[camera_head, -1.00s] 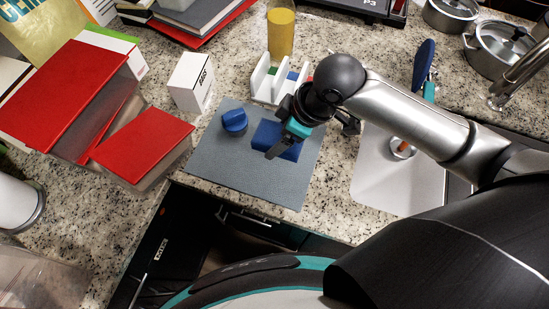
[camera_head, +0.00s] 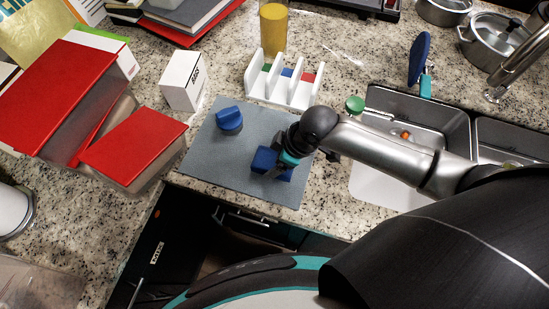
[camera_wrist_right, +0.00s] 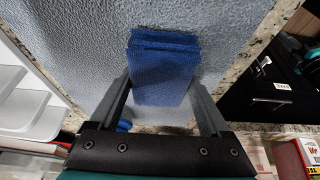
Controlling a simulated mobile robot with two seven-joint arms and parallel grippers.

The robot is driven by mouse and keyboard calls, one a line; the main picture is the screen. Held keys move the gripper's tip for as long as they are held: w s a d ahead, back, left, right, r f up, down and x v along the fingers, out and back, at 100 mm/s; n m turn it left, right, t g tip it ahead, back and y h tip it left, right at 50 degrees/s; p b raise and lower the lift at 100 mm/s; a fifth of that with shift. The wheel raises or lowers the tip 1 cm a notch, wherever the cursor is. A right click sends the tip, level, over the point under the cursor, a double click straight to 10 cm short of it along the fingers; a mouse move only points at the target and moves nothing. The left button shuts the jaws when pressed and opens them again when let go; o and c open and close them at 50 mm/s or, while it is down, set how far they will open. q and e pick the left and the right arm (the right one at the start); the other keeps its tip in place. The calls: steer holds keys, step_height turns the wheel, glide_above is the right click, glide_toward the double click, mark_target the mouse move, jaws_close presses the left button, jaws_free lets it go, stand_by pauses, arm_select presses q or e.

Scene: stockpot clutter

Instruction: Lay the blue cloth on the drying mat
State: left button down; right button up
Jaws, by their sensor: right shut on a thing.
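The blue cloth (camera_head: 264,158), a folded block, is over the right part of the grey drying mat (camera_head: 205,160). My right gripper (camera_head: 279,168) is shut on it, partly covering it in the head view. In the right wrist view the cloth (camera_wrist_right: 163,75) sits between the two fingers (camera_wrist_right: 160,100), with the mat's grey surface (camera_wrist_right: 85,45) right behind it. I cannot tell for sure whether the cloth touches the mat. My left gripper is out of view.
A round blue object (camera_head: 229,120) stands on the mat's left part. A white slotted rack (camera_head: 285,92) and a white box (camera_head: 183,80) stand behind the mat. The mat's front left is bare.

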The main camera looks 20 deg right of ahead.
steer(key=shift+f, duration=0.1)
steer(key=o, duration=1)
steer(key=shift+f, duration=0.1)
steer(key=shift+s, duration=0.1)
steer(key=shift+s+f, duration=0.1)
steer(key=shift+a, duration=0.1)
steer(key=shift+r, duration=0.4)
steer(key=p+v, duration=0.1)
steer(key=v, duration=1.1)
steer(key=shift+w+p, duration=0.25)
steer(key=shift+p, duration=0.1)
